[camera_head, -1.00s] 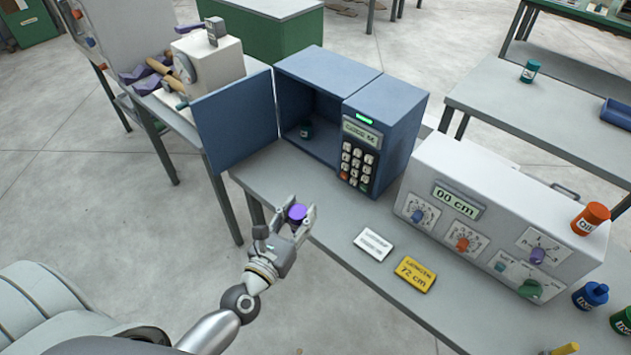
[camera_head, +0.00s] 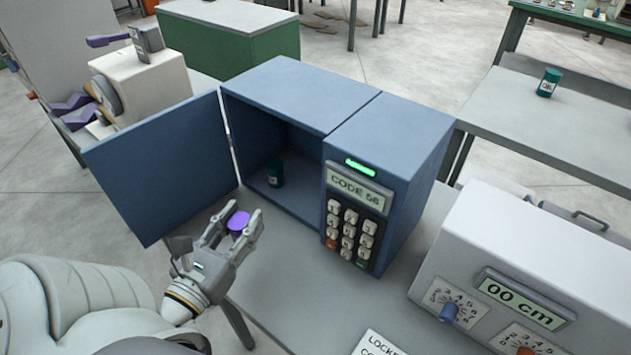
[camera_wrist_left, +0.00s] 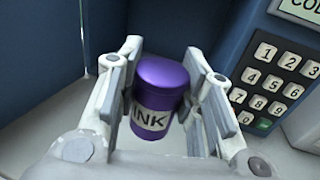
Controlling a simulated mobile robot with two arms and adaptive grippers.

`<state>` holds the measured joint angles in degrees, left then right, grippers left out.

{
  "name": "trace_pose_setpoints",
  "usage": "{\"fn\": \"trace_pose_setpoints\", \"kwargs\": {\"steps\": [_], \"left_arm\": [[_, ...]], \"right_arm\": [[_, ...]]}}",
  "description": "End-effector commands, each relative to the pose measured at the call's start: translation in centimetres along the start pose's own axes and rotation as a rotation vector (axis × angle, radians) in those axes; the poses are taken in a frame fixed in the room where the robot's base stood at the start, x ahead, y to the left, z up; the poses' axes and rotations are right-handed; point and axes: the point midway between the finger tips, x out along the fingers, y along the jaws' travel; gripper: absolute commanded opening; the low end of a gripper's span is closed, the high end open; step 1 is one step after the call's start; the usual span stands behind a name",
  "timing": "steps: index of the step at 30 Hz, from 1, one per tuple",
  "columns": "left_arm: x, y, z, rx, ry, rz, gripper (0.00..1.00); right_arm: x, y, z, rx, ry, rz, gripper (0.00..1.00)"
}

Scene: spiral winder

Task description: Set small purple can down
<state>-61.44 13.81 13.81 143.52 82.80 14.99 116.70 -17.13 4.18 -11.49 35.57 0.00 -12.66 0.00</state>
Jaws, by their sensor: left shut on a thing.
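The small purple can (camera_head: 238,221) is between the fingers of my left gripper (camera_head: 234,232), in front of the open blue locker. In the left wrist view the purple can (camera_wrist_left: 158,95) has a white label reading "INK" and looks nearly upright. My left gripper (camera_wrist_left: 163,100) is shut on it, with a finger on each side. Whether the can's bottom touches the table is hidden by the gripper. My right gripper is not in view.
The blue locker (camera_head: 310,85) has its door (camera_head: 160,165) swung open to the left, and a dark teal can (camera_head: 275,175) stands inside. Its keypad (camera_head: 350,235) is to the right. Bare grey table (camera_head: 300,290) lies in front. A white machine (camera_head: 500,240) stands at right.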

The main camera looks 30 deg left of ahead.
Motion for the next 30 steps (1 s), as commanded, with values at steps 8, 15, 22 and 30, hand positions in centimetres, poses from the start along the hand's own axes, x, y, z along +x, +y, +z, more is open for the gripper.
{"fn": "trace_pose_setpoints", "kwargs": {"steps": [8,15,22,30], "left_arm": [[1.8,-0.1,0.5,0.001,-0.005,0.013,0.09],[4.8,-1.2,1.0,-0.005,-0.004,0.003,0.09],[9.0,-2.3,0.8,-0.004,-0.004,0.002,0.09],[14.6,-3.9,0.6,-0.004,-0.003,0.000,0.09]], "right_arm": [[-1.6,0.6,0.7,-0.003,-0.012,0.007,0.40],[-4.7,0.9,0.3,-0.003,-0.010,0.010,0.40],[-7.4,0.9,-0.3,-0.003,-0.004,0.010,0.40],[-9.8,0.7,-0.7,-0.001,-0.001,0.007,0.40]]}}
